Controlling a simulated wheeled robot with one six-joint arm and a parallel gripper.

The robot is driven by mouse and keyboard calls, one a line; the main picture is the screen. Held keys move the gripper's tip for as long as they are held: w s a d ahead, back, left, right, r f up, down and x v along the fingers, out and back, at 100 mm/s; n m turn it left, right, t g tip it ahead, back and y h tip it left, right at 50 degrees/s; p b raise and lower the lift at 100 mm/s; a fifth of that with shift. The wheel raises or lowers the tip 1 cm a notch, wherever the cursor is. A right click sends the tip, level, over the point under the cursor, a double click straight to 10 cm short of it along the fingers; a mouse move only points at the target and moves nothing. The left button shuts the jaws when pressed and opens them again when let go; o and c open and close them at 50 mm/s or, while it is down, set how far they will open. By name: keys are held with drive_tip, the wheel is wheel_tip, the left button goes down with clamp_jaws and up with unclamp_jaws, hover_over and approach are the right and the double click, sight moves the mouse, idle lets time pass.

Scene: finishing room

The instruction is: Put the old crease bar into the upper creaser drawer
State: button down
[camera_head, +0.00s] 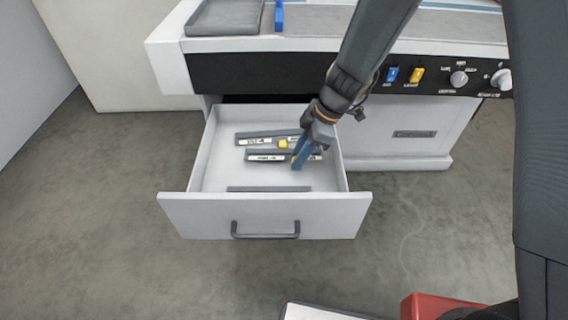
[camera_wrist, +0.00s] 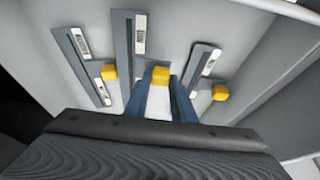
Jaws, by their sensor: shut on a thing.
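The creaser drawer (camera_head: 203,180) is pulled open below the control panel. My gripper (camera_head: 300,157) reaches down inside it, its blue fingers shut on a yellow knob (camera_wrist: 161,74) that appears to belong to the middle grey bar (camera_wrist: 122,50). That bar seems to lie at the drawer floor; its lower end is hidden by a finger. Another grey bar (camera_wrist: 75,62) lies to its left and a third (camera_wrist: 200,65) to its right, each with a white label and a yellow knob beside it. The labels are too small to read, so I cannot tell which bar is old.
A dark strip (camera_head: 268,189) lies near the drawer front, which has a dark handle (camera_head: 265,234). The drawer walls stand close around my gripper. Above are the black control panel (camera_head: 330,76), with switches and knobs, and a grey tray (camera_head: 226,18). Bare floor lies to the left.

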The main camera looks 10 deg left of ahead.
sight(284, 156)
drive_tip(key=shift+f, duration=0.25)
drive_tip(key=a+p, duration=0.1)
drive_tip(key=a, duration=0.1)
drive_tip(key=s+a+p, duration=0.1)
drive_tip(key=a, duration=0.1)
drive_tip(key=shift+s+r, duration=0.1)
drive_tip(key=shift+r, duration=0.05)
drive_tip(key=shift+f, duration=0.7)
drive_tip(key=shift+f+b, duration=0.25)
drive_tip(key=shift+b, duration=0.05)
drive_tip(key=c, duration=1.5)
unclamp_jaws()
drive_tip(key=shift+r, duration=0.2)
